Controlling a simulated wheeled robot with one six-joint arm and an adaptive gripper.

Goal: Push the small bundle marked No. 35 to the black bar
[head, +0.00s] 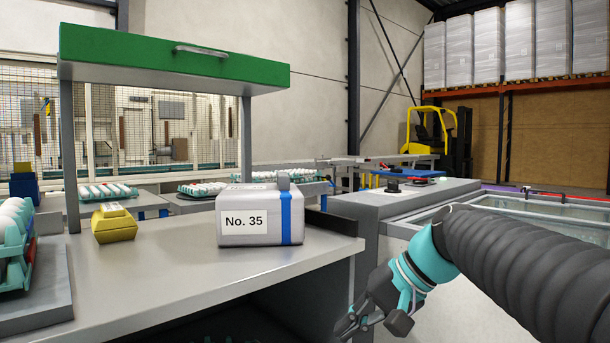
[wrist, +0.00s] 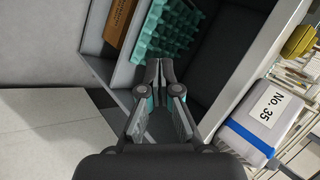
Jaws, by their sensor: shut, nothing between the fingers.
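The small bundle marked No. 35 (head: 260,231) is a grey pack with a white label and a blue band. It stands upright on the metal table, and it also shows tilted at the right of the wrist view (wrist: 250,118). A black bar (head: 332,222) runs along the table's right edge, just right of the bundle. I cannot tell whether they touch. My gripper (head: 358,324) is low in front of the table's right end, apart from the bundle. In the wrist view its fingers (wrist: 160,68) are together and empty, to the left of the bundle.
The metal table (head: 170,270) is clear in front of the bundle. A yellow pack (head: 114,226) stands at its left, and egg trays (head: 14,245) are at the far left. A green-topped frame (head: 150,62) rises over the table. A grey cabinet (head: 400,200) stands right of it.

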